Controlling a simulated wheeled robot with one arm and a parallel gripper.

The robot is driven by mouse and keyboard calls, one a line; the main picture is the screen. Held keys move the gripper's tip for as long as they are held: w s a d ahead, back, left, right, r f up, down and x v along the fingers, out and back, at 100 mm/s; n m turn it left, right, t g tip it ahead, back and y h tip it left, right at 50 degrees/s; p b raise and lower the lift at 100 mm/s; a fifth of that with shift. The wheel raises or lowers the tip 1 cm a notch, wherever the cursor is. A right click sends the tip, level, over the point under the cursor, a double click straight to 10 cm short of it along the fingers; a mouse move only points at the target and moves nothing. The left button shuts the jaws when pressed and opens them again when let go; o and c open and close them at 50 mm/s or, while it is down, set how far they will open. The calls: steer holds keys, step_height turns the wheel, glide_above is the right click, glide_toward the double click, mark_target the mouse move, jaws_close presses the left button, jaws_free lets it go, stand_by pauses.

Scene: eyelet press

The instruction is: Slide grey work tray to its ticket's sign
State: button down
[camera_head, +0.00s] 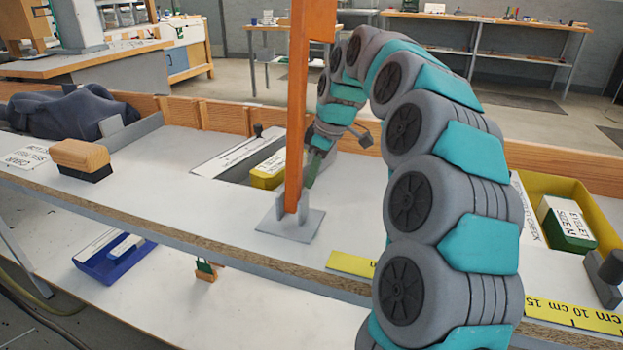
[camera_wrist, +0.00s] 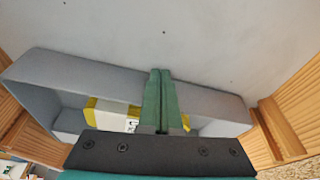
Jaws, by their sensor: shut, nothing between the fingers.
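The grey work tray (camera_wrist: 210,104) fills much of the wrist view, its long wall running across the picture. A yellow and white box (camera_wrist: 104,113) sits inside it; the lettering on it is too small to read. In the head view the yellow box (camera_head: 267,174) shows just left of the orange post, with the tray mostly hard to make out around it. My gripper (camera_wrist: 160,73) is shut and empty, its green fingers crossing the tray's wall; whether they touch it I cannot tell. In the head view my gripper (camera_head: 313,170) is partly behind the post. No ticket is readable.
The orange post (camera_head: 298,110) stands on a grey foot by my gripper. A sign (camera_head: 27,157) and a wooden brush (camera_head: 82,156) are left; a yellow bin (camera_head: 570,186) is right.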

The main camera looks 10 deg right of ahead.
steer(key=v, duration=0.7)
steer(key=shift+r, duration=0.1)
